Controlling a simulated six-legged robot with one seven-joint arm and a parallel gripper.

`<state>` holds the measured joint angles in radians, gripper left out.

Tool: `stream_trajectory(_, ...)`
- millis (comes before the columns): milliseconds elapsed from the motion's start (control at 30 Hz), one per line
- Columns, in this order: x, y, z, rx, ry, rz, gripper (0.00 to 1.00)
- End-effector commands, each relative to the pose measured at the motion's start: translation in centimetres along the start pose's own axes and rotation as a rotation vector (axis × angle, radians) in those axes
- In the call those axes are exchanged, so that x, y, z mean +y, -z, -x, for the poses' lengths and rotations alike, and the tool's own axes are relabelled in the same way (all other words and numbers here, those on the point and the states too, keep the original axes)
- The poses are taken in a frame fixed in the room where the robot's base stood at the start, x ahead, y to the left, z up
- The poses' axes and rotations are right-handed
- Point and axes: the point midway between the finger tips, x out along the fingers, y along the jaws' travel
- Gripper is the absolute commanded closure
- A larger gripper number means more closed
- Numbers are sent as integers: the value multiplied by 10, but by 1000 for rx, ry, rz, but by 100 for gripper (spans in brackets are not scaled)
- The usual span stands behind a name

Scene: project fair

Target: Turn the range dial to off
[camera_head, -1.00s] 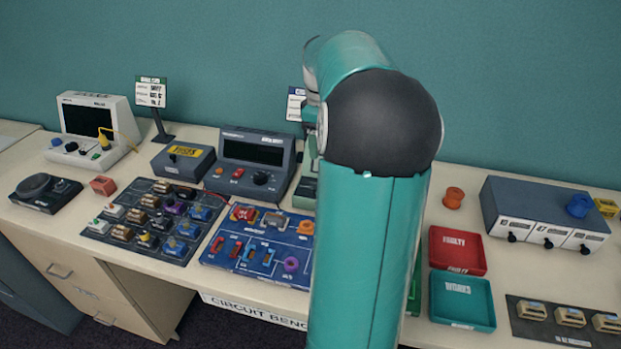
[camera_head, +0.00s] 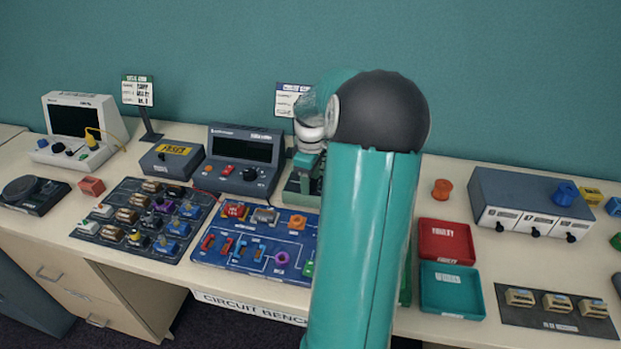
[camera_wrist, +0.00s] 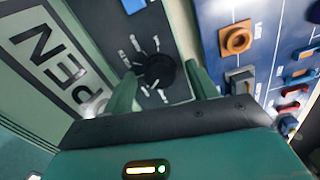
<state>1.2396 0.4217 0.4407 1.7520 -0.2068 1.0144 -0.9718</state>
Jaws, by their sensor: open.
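In the wrist view, a round black dial (camera_wrist: 157,70) sits on a dark panel (camera_wrist: 112,14) with pale marks fanned around it. Its exact pointer direction is too blurred to tell. My gripper (camera_wrist: 163,80) is open, its two green fingers on either side of the dial. I cannot tell whether they touch it. In the head view, my arm hides the gripper and the dial. A pale green device (camera_head: 293,187) shows partly behind my arm, and it may bear this dial.
The blue circuit board (camera_head: 215,262), with an orange knob (camera_wrist: 236,38), lies beside the dial panel. A grey meter (camera_head: 240,148) with its own knob stands left of my arm. Red (camera_head: 446,226) and teal (camera_head: 452,310) trays lie to the right. A pale lettered plate (camera_wrist: 45,55) is left of the dial.

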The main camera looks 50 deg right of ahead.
Motion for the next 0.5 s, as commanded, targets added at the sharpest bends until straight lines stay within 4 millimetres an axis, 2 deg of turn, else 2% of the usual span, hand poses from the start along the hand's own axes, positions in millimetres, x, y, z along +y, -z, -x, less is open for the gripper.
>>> stream_trajectory(233, 0, 0, 0, 0, -1, 0, 44)
stream_trajectory(433, 0, 0, 0, 0, -1, 0, 84)
stream_trajectory(500, 0, 0, 0, 0, -1, 0, 87)
